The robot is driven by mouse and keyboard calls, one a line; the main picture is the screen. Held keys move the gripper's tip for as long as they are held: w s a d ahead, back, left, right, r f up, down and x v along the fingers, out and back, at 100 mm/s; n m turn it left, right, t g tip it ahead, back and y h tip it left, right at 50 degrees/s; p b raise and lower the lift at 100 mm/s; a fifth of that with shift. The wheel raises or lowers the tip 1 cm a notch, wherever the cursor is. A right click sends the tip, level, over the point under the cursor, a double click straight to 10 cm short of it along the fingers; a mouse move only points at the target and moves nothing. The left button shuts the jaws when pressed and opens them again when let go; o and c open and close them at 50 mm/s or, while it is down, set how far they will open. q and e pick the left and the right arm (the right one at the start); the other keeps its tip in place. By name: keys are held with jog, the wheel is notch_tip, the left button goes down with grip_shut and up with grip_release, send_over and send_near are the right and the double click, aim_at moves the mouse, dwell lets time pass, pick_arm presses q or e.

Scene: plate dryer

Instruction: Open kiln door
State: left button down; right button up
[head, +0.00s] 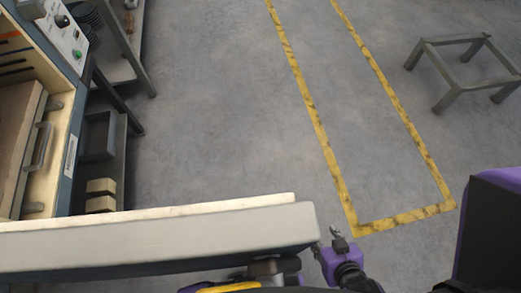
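The kiln (72,150) stands at the left edge, partly cut off, with its front opening facing right. Its thick door (160,240), grey outside with a cream inner edge, stands swung out from the opening and spans the lower left and middle of the view. My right gripper (337,242) is just past the door's free right end, close to its lower corner. Whether it touches the door is unclear, and its fingers are too small to read. My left gripper cannot be made out.
Inside the kiln is a block with a metal handle (40,147). A control panel (66,28) sits above. A metal shelf (120,40) stands behind the kiln. A low metal frame stand (460,65) is at upper right. The floor between, with yellow lines (320,130), is clear.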

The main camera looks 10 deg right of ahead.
pick_arm(q)
jog(key=shift+s+a, duration=0.1)
pick_arm(e)
jog(key=shift+s, duration=0.2)
pick_arm(q)
jog(key=c, duration=1.6)
grip_release()
jog(key=shift+c, duration=0.2)
pick_arm(e)
jog(key=shift+s, duration=0.1)
pick_arm(q)
jog(key=s+a, duration=0.2)
jog(key=a, duration=1)
jog(key=shift+d, duration=0.1)
